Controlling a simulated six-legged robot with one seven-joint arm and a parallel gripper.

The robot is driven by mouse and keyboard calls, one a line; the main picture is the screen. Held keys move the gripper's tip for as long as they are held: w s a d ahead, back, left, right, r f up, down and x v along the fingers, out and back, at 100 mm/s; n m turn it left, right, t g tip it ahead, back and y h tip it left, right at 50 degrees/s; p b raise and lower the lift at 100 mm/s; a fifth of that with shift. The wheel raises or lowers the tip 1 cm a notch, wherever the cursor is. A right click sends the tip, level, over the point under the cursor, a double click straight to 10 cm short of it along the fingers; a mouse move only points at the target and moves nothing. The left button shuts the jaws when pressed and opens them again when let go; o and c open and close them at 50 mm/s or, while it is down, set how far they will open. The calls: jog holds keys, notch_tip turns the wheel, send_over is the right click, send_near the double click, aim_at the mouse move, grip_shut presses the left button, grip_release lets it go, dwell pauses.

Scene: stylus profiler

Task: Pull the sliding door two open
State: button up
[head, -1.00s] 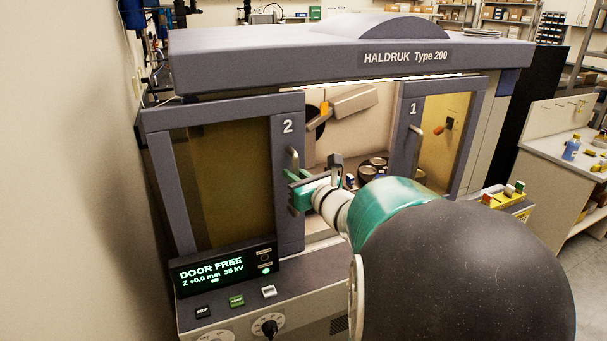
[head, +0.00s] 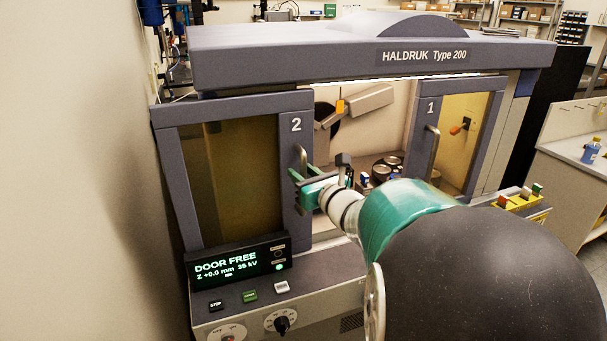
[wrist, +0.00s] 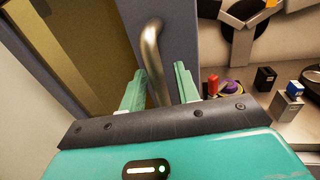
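Sliding door two (head: 298,210) is a grey-framed door with a dark amber window and a "2" on its right stile. It stands at the left front of the profiler, with an open gap to its right. Its curved metal handle (head: 302,156) is on that stile and also shows in the wrist view (wrist: 151,45). My gripper (head: 300,180) is at the handle's lower part. In the wrist view its two green fingers (wrist: 160,82) stand apart, one on each side of the handle, with visible gaps. The handle's lower end is hidden behind the gripper body.
Door one (head: 430,140) with its own handle is at the right. The chamber between the doors holds small parts. A display (head: 238,262) reading "DOOR FREE" and a control panel (head: 250,310) sit below door two. A plain wall (head: 75,180) is at the left.

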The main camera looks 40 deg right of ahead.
jog(key=s+a, duration=0.1)
jog(key=s, duration=1.2)
jog(key=shift+s, duration=0.35)
jog(key=shift+a, duration=0.1)
jog(key=w+a+f+n+g+y, duration=0.1)
jog(key=a+f+n+g+y, duration=0.2)
jog(key=a+n, duration=0.55)
jog(key=a+f+n+g+y, duration=0.1)
jog(key=a+n+g+y, duration=0.2)
jog(key=a+n+y, duration=0.35)
jog(key=s+a+f+n+g+h, duration=0.1)
jog(key=s+a+n+g+h, duration=0.2)
jog(key=n, duration=0.8)
jog(key=s+a+f+n+g+h, duration=0.2)
jog(key=s+a+n+g+h, duration=0.1)
jog(key=n, duration=0.8)
jog(key=s+a+h, duration=0.1)
jog(key=a+h, duration=0.1)
jog(key=a, duration=0.1)
jog(key=shift+s, duration=0.2)
